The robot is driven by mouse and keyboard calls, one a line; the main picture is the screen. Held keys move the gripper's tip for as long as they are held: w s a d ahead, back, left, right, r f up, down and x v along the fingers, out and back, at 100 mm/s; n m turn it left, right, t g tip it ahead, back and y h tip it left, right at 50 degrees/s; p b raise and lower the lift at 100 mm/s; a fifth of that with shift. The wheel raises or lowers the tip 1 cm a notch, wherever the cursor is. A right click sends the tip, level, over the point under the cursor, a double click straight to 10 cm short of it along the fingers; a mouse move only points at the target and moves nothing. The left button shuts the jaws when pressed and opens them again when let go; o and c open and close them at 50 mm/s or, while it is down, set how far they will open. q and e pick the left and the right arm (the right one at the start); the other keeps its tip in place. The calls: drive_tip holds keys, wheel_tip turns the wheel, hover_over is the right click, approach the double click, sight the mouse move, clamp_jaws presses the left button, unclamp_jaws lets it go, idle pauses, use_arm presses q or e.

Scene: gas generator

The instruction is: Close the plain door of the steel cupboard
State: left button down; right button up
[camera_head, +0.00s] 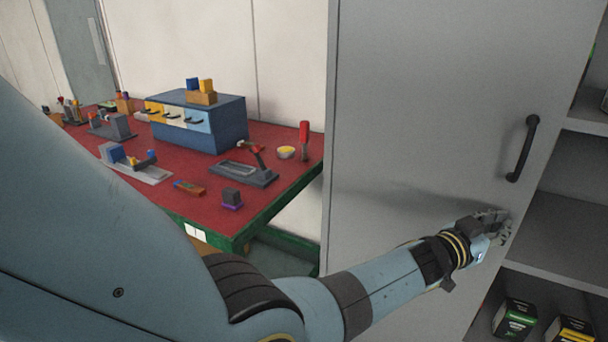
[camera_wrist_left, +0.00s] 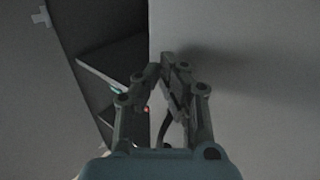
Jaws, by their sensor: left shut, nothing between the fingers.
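The plain grey door (camera_head: 420,130) of the steel cupboard stands open in the head view, with a black bar handle (camera_head: 523,148) near its right edge. The cupboard's shelves (camera_head: 560,225) show to the right of the door. My left gripper (camera_head: 503,224) is shut and empty, in front of the door near its free edge, below the handle. In the left wrist view, my left gripper (camera_wrist_left: 168,68) is at the door's edge, with the door (camera_wrist_left: 240,60) to the right and the dark cupboard inside to the left. I cannot tell whether the fingers touch the door. My right gripper is not in view.
A red-topped workbench (camera_head: 160,195) with a blue drawer unit (camera_head: 215,130) and several small tools stands to the left of the door. Boxes with green (camera_head: 515,318) and yellow (camera_head: 570,330) labels stand on a low cupboard shelf.

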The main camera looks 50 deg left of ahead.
sight(502, 206)
use_arm(q)
drive_tip(key=w+b, duration=0.1)
drive_tip(key=w, duration=0.1)
drive_tip(key=w+b, duration=0.1)
drive_tip(key=w, duration=0.1)
drive_tip(key=w+a+b, duration=0.1)
drive_tip(key=shift+w+r, duration=0.3)
drive_tip(key=shift+w, duration=0.1)
drive_tip(key=shift+w+r, duration=0.1)
drive_tip(key=shift+w, duration=0.1)
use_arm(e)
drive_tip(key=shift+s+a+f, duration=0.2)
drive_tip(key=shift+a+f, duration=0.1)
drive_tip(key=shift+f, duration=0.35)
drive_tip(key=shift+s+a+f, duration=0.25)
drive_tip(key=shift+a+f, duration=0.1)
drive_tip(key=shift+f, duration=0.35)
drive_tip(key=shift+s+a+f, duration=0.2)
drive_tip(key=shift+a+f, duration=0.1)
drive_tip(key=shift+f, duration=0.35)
